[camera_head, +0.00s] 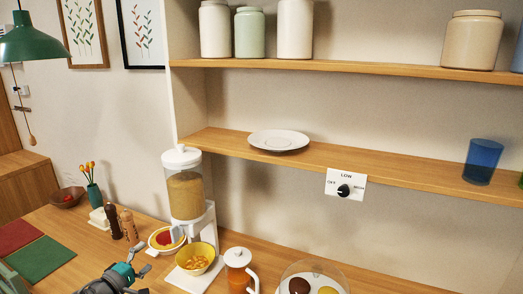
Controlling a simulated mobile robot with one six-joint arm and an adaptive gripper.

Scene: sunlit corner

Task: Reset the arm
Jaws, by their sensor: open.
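My gripper (139,261) is at the bottom left of the picture, above the wooden counter. Its fingers are apart, with nothing seen between them. It is to the left of a yellow bowl (206,250) with orange pieces in it, and apart from it. My arm comes in from the bottom edge of the picture; the rest of it is out of view.
A cereal dispenser (186,196) stands behind the yellow bowl. A glass jug (238,275) and a clear dome (314,272) are to the right. Wooden mills (128,225) stand behind my gripper. A shelf (350,160) holds a plate (279,140) and a blue cup (482,162).

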